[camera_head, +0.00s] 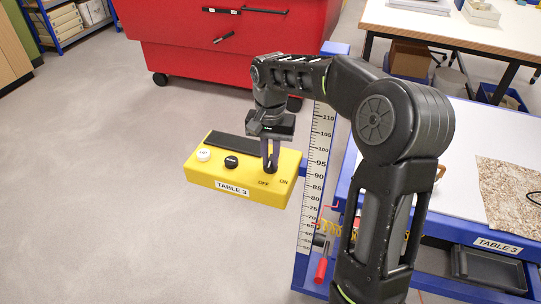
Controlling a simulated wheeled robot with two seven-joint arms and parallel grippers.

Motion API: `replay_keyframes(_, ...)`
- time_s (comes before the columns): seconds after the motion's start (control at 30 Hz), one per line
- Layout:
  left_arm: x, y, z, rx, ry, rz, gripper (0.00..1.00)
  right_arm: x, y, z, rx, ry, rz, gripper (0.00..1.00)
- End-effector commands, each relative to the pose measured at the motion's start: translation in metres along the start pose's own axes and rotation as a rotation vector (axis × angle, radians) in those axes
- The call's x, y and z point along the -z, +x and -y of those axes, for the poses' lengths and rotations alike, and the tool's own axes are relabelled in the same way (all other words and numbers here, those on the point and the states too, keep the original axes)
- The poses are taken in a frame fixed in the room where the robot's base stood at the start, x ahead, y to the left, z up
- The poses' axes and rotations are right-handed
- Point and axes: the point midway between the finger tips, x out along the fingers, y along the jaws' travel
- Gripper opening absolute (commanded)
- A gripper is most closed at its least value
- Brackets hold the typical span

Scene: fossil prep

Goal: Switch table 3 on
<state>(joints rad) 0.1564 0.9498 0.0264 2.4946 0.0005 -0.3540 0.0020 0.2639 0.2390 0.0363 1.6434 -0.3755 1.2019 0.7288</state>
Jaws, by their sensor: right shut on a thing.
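The yellow control box (210,182) labelled TABLE 3 hangs at the left of the blue table frame. On its top are a white button (203,155), a black knob (231,162) and a dark strip. The words OFF and ON are printed at its right end. My right gripper (270,167) points down at the box, its fingers shut on a small black switch (270,170) behind the OFF and ON marks. The fingers hide most of the switch, so I cannot tell which way it is set. My left gripper is not in view.
A blue table (446,228) labelled TABLE 3 stands at the right, with a stone slab (508,188) on it. A ruled height scale (318,160) stands beside the box. A red wheeled cabinet (185,70) is behind. The floor at the left is clear.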

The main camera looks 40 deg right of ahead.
Motion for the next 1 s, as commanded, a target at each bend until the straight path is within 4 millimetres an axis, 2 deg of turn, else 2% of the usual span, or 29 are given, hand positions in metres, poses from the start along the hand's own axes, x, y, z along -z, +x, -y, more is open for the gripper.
replay_keyframes(0.7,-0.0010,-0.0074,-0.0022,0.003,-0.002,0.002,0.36,0.0000,-0.0008,0.0002,0.000,-0.626,0.000,0.00)
replay_keyframes(1.0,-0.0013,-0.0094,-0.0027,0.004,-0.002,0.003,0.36,0.0002,-0.0006,0.0001,0.000,-0.838,0.000,0.00)
